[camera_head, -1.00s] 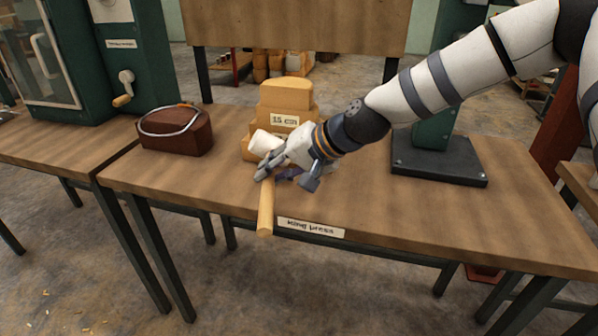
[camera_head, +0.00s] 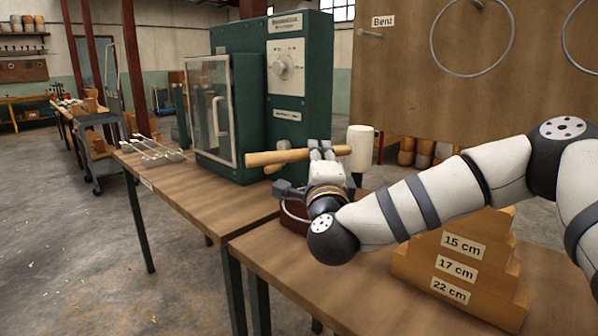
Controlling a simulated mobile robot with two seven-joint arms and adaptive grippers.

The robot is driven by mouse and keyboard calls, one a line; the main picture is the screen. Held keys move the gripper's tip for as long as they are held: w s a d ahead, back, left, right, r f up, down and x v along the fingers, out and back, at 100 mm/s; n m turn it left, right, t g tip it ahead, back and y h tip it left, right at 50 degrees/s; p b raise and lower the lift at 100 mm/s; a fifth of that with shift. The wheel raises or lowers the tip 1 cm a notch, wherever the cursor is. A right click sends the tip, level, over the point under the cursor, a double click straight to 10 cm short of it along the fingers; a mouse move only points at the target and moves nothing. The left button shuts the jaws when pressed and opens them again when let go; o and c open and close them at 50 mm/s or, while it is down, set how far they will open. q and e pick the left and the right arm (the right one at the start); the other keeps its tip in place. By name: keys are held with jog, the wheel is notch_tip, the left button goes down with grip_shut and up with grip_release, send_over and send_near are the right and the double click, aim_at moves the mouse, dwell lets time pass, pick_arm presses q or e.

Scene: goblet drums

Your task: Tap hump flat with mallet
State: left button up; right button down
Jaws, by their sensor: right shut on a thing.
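My right gripper (camera_head: 321,152) is shut on the wooden handle of the mallet (camera_head: 362,149). The mallet has a pale wooden handle and a white cylindrical head. It is held up in the air roughly level, with its head to the right and its handle end to the left. Below and behind the gripper, a red-brown block (camera_head: 297,224) stands on the table, mostly hidden by my arm. A small curve of a grey ring (camera_head: 289,212) shows at it. Any hump in that ring is hidden. My left gripper is out of view.
A stepped wooden block (camera_head: 455,268) marked 15, 17 and 22 cm stands at the right. A green cabinet (camera_head: 258,85) with a glass door stands behind the mallet. Rings hang on a board (camera_head: 400,85) marked "Bent". The table's front left (camera_head: 285,262) is bare.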

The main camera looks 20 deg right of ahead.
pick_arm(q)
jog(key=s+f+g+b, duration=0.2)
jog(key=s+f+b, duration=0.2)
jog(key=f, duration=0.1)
pick_arm(e)
notch_tip(320, 180, down, 11)
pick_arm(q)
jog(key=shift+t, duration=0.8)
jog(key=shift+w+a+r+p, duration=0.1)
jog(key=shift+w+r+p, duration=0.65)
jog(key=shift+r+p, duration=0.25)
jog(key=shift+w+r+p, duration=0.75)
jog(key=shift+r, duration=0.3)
pick_arm(e)
notch_tip(320, 180, up, 7)
jog(key=shift+s, duration=0.15)
